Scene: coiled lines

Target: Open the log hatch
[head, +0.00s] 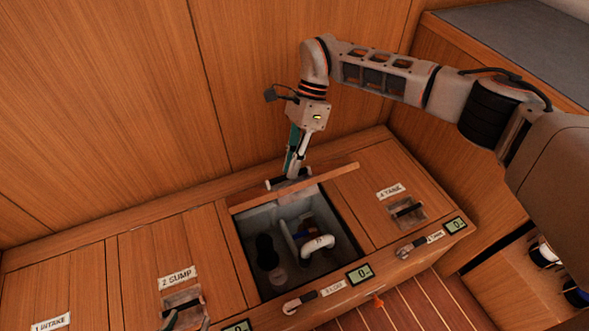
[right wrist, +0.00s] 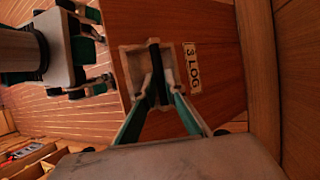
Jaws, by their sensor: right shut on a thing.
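The log hatch lid (head: 322,180) is raised and stands tilted up at the back of its opening, seen nearly edge-on in the head view. Its "3 LOG" label (right wrist: 192,68) and recessed handle (right wrist: 154,60) show in the right wrist view. My right gripper (head: 288,181) is at the lid, and its fingers (right wrist: 160,92) are shut on the dark handle bar. Below the lid, the grey-walled opening (head: 243,243) is uncovered. My left gripper (right wrist: 98,50) shows at the left of the right wrist view, fingers apart and empty; I cannot make it out in the head view.
A white pipe elbow (head: 318,244) and dark fittings sit inside the opening. The shut sump hatch (head: 150,250) lies to the left and the shut tank hatch (head: 365,195) to the right. Valve handles and displays line the front edge. A wooden wall (head: 110,90) stands close behind.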

